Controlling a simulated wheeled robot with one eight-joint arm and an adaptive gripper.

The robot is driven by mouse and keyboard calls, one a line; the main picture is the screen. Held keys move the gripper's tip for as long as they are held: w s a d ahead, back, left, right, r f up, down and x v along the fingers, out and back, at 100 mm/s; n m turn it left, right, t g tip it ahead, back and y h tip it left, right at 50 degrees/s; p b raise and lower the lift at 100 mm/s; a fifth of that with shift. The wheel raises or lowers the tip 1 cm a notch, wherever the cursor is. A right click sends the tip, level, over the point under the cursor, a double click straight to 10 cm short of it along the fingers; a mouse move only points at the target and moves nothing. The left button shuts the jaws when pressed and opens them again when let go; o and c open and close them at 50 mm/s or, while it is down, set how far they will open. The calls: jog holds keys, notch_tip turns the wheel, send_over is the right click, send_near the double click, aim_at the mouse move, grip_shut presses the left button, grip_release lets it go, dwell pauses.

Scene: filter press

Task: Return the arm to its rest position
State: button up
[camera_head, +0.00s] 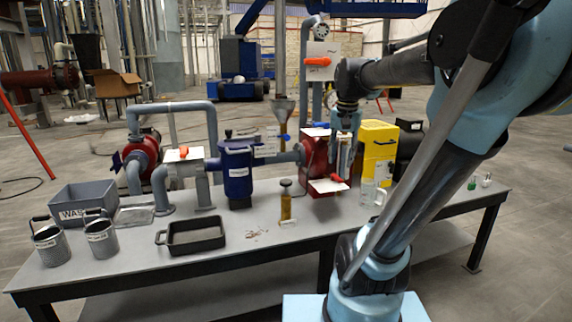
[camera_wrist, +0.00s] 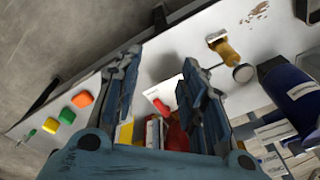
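My gripper (camera_head: 346,122) hangs above the table, in front of the red pump body and near the yellow cabinet in the head view. In the wrist view my gripper (camera_wrist: 165,85) has its two fingers spread apart with nothing between them. My arm reaches from the lower right of the head view up and over to the gripper.
Pipework runs behind. The table's front middle is mostly clear.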

jog(key=s+d+f+n, duration=0.1)
jog(key=s+f+n, duration=0.4)
jog(key=s+f, duration=1)
notch_tip(320, 180, down, 5)
jog(key=shift+s+r+t, duration=0.2)
jog(key=shift+s+t, duration=0.1)
jog(key=shift+t, duration=0.1)
jog(key=shift+w+f, duration=0.2)
jog(key=shift+w, duration=0.25)
